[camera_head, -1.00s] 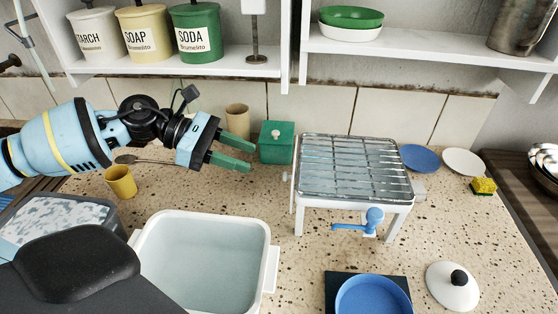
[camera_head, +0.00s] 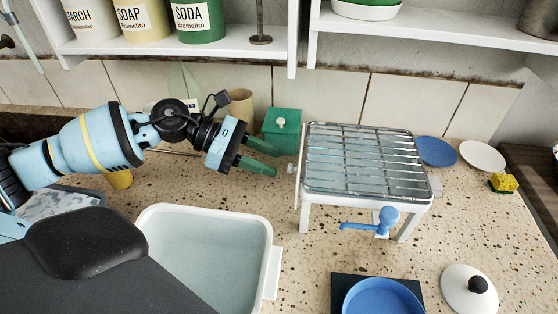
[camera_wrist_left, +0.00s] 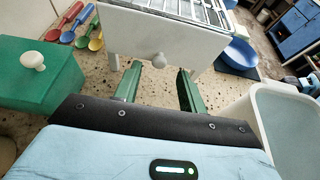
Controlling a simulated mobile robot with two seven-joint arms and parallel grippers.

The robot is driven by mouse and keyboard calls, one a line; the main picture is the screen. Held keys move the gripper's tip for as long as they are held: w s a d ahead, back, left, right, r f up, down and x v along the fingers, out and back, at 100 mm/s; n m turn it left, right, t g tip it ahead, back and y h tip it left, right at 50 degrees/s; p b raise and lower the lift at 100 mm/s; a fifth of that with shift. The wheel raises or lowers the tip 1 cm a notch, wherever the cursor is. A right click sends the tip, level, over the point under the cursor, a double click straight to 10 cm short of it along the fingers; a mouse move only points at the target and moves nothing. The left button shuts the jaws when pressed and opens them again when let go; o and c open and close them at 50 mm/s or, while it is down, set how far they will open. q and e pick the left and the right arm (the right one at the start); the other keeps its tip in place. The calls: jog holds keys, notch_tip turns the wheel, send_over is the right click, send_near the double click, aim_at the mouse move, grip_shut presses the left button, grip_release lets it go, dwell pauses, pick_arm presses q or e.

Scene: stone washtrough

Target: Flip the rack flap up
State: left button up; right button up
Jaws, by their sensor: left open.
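The wire rack (camera_head: 365,160) stands on white legs on the speckled counter. In the left wrist view a white panel (camera_wrist_left: 165,32) with a round knob (camera_wrist_left: 158,60) hangs down on the rack's near side. That side shows as a thin white edge (camera_head: 299,185) at the rack's left in the head view. My left gripper (camera_head: 276,162) is left of the rack, with green fingers pointing at it. In the wrist view the fingers (camera_wrist_left: 159,70) are open and apart, with the knob just beyond and between their tips. I cannot tell whether they touch it. My right gripper is out of view.
A green lidded box (camera_head: 283,132) stands behind my left gripper, close to it. A white basin (camera_head: 262,225) is in front. A blue crank (camera_head: 385,219) sticks out of the rack's front. A blue pan (camera_head: 382,299) lies nearer. Shelves overhang the back.

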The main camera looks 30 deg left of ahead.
pick_arm(q)
jog(key=shift+x, duration=1.55)
grip_shut()
